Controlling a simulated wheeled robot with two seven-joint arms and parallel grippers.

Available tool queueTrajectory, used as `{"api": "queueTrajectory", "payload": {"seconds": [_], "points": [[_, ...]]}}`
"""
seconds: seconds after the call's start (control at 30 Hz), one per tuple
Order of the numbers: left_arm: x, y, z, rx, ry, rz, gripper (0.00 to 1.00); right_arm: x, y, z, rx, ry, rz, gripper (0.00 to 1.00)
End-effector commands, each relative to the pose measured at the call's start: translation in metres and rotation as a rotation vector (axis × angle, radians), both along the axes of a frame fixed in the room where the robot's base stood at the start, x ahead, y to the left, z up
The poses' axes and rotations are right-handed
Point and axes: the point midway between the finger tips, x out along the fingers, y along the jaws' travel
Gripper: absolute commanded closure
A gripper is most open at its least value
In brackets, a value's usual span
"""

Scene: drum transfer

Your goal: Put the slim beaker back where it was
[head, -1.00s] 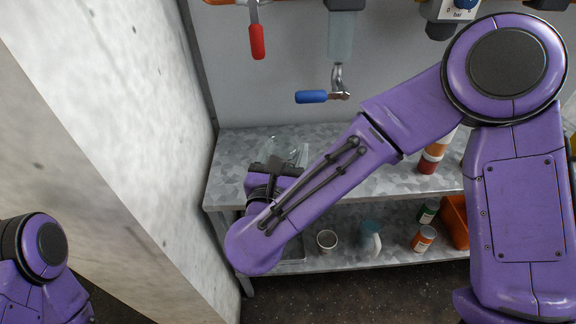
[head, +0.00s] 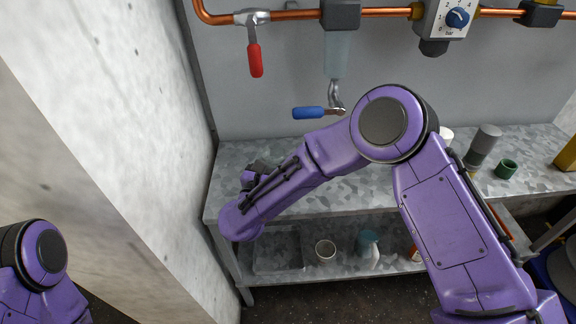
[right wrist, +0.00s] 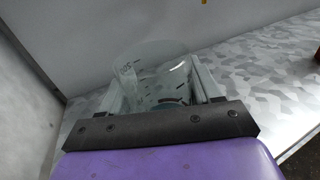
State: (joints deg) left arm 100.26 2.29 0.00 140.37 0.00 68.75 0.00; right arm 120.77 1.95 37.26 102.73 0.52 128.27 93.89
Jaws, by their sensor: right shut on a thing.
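A clear glass beaker with dark graduation marks (right wrist: 150,72) stands between the fingers of my right gripper (right wrist: 160,84) in the right wrist view. The gripper is shut on it. The grey galvanised bench top (right wrist: 250,65) shows behind and to the right of the beaker. I cannot tell whether the beaker's base touches the bench. In the head view my right gripper (head: 258,168) is over the left end of the bench top (head: 335,190), near the wall, and the beaker is hidden there. My left gripper is out of view.
A tap with a blue handle (head: 309,113) hangs above the bench. A grey cylinder (head: 484,143) and a green cup (head: 506,169) stand at the right. The lower shelf holds a tray (head: 275,262), a white cup (head: 325,250) and a bluish jug (head: 368,246). A concrete wall (head: 110,130) borders the left.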

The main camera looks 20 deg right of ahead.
Motion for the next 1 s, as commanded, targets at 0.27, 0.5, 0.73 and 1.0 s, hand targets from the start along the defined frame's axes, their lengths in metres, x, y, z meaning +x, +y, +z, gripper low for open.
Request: {"api": "queueTrajectory", "payload": {"seconds": [0.27,0.5,0.73,1.0], "points": [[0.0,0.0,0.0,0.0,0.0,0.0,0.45,0.005,0.001,-0.036,-0.002,0.001,0.001,0.66],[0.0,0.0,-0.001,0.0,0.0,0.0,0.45,0.005,0.001,-0.037,-0.001,0.0,0.001,0.66],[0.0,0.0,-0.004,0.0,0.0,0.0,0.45,0.005,0.001,-0.04,0.0,0.0,0.001,0.11],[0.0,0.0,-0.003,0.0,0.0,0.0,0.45,0.005,0.001,-0.038,0.0,0.0,0.001,0.11]]}}
